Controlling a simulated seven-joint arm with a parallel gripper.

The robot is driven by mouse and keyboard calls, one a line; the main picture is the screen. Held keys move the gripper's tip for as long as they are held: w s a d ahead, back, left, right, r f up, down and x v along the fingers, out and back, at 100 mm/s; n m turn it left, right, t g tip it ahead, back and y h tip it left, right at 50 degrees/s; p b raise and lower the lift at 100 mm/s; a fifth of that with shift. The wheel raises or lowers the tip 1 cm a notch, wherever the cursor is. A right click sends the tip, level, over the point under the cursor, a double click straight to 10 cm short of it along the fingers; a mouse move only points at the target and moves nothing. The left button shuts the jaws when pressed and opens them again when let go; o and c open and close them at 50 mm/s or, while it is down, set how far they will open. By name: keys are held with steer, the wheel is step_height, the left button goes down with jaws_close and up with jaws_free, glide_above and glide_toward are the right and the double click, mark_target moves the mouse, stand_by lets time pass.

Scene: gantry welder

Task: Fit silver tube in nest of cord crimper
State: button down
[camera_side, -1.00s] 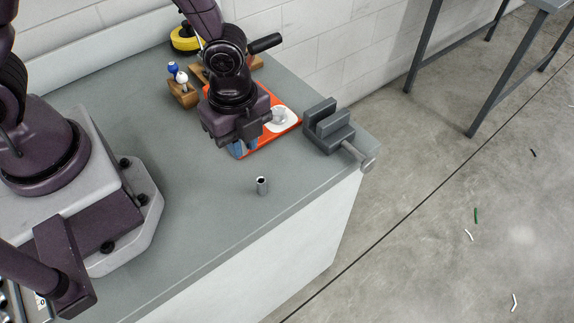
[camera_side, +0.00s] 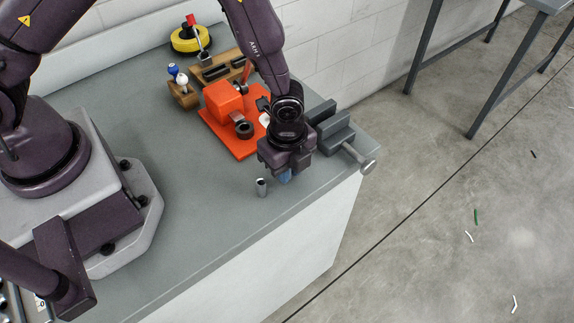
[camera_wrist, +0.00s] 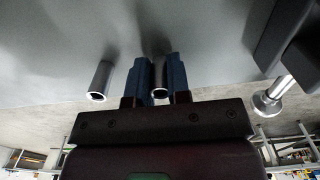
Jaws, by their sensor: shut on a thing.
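My gripper (camera_side: 284,177) is low over the bench, right of the orange cord crimper (camera_side: 225,103). In the wrist view its two blue fingers (camera_wrist: 160,80) are shut on a silver tube (camera_wrist: 160,91), whose open end faces the camera. In the side view this tube is hidden by the gripper; I cannot tell whether it touches the bench. A second silver tube (camera_side: 262,187) stands upright on the bench just left of my gripper, and shows left of the fingers (camera_wrist: 101,80). The crimper's dark round ring, perhaps its nest (camera_side: 244,130), is empty as far as I see.
A grey vise (camera_side: 335,130) with a bar handle stands close right of my gripper. Behind the crimper are a wooden block (camera_side: 217,70), a yellow spool (camera_side: 186,40) and a small holder with blue and white knobs (camera_side: 183,95).

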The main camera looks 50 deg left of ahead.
steer(key=shift+f, duration=0.1)
steer(key=shift+f, duration=0.15)
steer(key=c, duration=1.1)
jaws_free()
